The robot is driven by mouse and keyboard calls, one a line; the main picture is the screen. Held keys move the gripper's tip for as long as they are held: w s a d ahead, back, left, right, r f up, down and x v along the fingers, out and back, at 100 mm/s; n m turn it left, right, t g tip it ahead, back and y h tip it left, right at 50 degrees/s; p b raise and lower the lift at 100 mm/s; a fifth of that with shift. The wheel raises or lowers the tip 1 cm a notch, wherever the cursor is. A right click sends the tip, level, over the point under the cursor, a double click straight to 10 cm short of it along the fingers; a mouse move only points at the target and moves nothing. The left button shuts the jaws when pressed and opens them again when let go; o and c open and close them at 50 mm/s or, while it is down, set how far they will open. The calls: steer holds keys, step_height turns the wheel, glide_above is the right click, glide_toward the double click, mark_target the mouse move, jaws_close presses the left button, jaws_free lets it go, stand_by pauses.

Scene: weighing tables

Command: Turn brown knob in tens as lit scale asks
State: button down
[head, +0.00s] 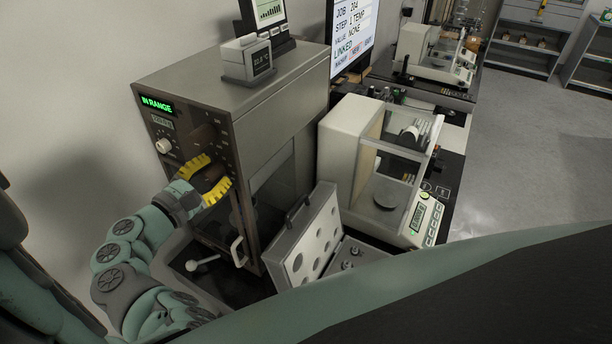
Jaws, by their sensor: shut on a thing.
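A grey metal cabinet (240,85) stands at the left, with its knobs on the front panel. At the panel's upper left a lit green sign (157,104) reads "IN RANGE". A small display (162,124) sits under it, its digits too small to read. A brown knob (204,136) stands out from the upper panel, clear of my fingers. My gripper (206,181), with yellow-edged fingers, is at the panel just below it. It is shut on a second brown knob (210,177), which the fingers partly hide. Its marks and setting cannot be read.
A small pale knob (163,146) is left of my gripper. Below are a door handle (238,251) and a white lever (203,263). An open weight case (305,240) and a glass-sided balance (355,130) stand to the right. A screen (354,35) shows job text.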

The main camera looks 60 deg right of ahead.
steer(key=shift+m+b, duration=0.5)
steer(key=shift+m, duration=0.1)
steer(key=c, duration=0.6)
jaws_free()
steer(key=shift+d, duration=0.1)
steer(key=a, duration=1.2)
steer(key=shift+s, duration=0.45)
stand_by(0.6)
